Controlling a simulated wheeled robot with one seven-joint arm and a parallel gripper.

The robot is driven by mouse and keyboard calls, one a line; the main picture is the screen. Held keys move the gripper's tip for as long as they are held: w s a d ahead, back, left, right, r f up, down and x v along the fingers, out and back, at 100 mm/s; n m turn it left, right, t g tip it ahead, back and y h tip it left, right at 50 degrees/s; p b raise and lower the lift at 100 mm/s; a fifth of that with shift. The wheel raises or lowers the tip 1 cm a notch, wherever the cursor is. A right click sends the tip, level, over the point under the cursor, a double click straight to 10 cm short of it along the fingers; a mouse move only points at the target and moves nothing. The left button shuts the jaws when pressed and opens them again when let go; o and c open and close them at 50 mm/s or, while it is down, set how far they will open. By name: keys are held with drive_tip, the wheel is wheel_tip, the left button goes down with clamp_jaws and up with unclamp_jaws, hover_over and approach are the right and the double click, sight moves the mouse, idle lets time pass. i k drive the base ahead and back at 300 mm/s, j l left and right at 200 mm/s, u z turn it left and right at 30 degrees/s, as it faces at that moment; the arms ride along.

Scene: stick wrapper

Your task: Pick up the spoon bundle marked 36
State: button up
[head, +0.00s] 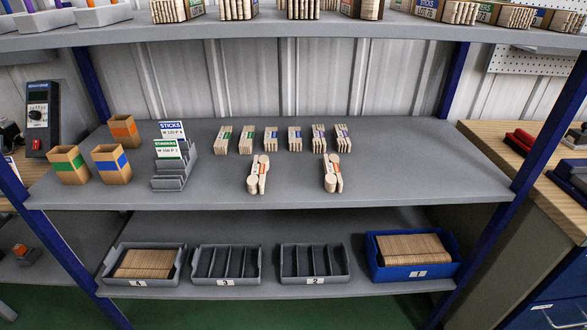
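Two pale wooden spoon-shaped bundles lie on the grey middle shelf (420,180), near its front edge. The left spoon bundle (258,176) and the right spoon bundle (332,174) are a short gap apart. Each has a small orange-red mark near its middle. The numbers are too small to read, so I cannot tell which is marked 36. My gripper is not in view.
Several stick bundles (271,140) stand in a row behind the spoon bundles. Wooden cups (110,163) and a grey card holder (175,172) are at left. An upper shelf (300,27) overhangs. The middle shelf's right side is clear. Trays (227,281) sit below.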

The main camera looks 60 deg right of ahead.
sight(256, 182)
drive_tip(key=k+l+u, duration=0.35)
drive_tip(key=k+l, duration=0.4)
drive_tip(key=l, duration=0.25)
drive_tip(key=k+l+u, duration=0.35)
drive_tip(key=k+l, duration=0.45)
drive_tip(key=k, duration=0.05)
